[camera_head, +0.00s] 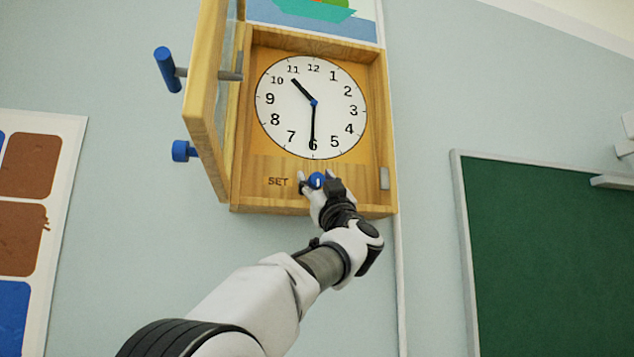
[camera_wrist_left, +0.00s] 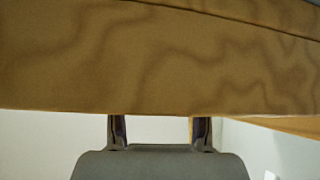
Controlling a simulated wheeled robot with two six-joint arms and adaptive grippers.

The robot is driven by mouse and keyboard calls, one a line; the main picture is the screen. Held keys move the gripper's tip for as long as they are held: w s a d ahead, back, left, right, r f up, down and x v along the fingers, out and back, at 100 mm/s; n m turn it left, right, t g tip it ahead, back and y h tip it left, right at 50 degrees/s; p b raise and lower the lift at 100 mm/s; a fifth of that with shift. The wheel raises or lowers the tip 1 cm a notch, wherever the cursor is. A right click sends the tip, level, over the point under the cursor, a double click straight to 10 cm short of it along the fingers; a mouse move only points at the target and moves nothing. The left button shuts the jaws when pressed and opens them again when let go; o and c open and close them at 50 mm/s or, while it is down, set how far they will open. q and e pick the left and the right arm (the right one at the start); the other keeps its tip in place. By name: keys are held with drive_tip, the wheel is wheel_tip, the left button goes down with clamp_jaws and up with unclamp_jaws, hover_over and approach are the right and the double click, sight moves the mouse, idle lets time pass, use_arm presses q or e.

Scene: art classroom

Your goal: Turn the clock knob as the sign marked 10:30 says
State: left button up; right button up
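The wall clock (camera_head: 340,120) sits in a wooden case whose glass door (camera_head: 208,95) stands open to the left. Its short hand points between 10 and 11 and its long hand points at 6, so it reads 10:30. The blue clock knob (camera_head: 317,180) is below the dial, beside the word SET. My left gripper (camera_head: 318,183) is at the knob, with a finger on each side of it; I cannot tell whether they press on it. In the left wrist view two fingers (camera_wrist_left: 160,130) stand apart below the case's wood (camera_wrist_left: 150,60), and the knob is hidden. My right gripper is not in view. No sign marked 10:30 shows.
The open door carries a blue handle (camera_head: 167,70) and another blue knob (camera_head: 181,151) sticks out lower down. A green chalkboard (camera_head: 550,260) hangs at the right and a poster (camera_head: 35,220) at the left.

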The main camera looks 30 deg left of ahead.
use_arm(q)
drive_tip(key=shift+d, duration=0.1)
drive_tip(key=v, duration=1.2)
